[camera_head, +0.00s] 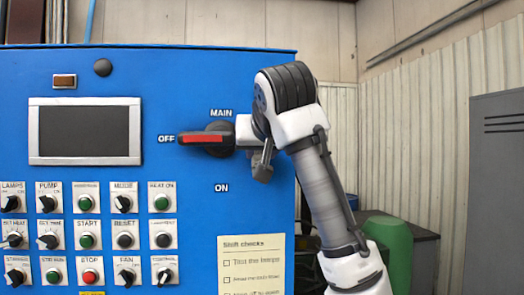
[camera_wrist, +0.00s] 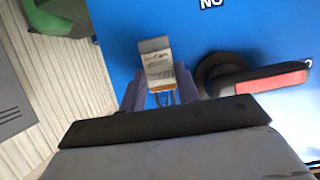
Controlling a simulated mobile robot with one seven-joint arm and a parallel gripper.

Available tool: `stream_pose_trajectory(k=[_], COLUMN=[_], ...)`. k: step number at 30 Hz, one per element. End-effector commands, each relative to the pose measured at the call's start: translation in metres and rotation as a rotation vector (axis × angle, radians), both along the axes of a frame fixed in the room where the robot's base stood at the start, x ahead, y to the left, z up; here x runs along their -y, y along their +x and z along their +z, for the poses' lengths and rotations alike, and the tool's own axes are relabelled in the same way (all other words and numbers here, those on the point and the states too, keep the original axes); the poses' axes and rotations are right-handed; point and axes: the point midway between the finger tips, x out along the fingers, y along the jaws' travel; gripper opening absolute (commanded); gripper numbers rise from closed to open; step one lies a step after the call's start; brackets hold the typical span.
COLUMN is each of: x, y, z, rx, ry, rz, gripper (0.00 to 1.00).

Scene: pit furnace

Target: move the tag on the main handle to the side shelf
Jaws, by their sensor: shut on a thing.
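The main handle (camera_head: 205,138) is dark with a red face and points left to OFF on the blue panel. It also shows at the right in the wrist view (camera_wrist: 262,82). My gripper (camera_wrist: 160,92) is shut on the tag (camera_wrist: 156,58), a small pale card with an orange-brown edge and thin loops between the fingers. In the wrist view a blue gap separates the tag from the handle. My gripper is just right of the handle in the head view, where I cannot make out the tag. I cannot identify the side shelf with certainty.
The blue panel (camera_head: 180,80) carries a screen (camera_head: 84,131), several knobs and buttons, and a checklist (camera_head: 247,262). Right of it are a dark flat surface (camera_head: 408,232), a green object (camera_head: 384,245) and a grey cabinet (camera_head: 498,190). Corrugated wall stands behind.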

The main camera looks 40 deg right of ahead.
Motion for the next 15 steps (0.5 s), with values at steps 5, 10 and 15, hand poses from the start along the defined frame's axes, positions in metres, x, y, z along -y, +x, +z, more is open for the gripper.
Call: stream_pose_trajectory(k=[5, 10, 15], x=[-0.0003, -0.0001, -0.0002], y=[0.0000, -0.0002, 0.0000], z=[0.0027, 0.0053, 0.0074], rx=[0.001, 0.001, 0.000], ry=[-0.001, -0.001, 0.001], rz=[0.000, 0.000, 0.000], gripper=[0.10, 0.10, 0.10])
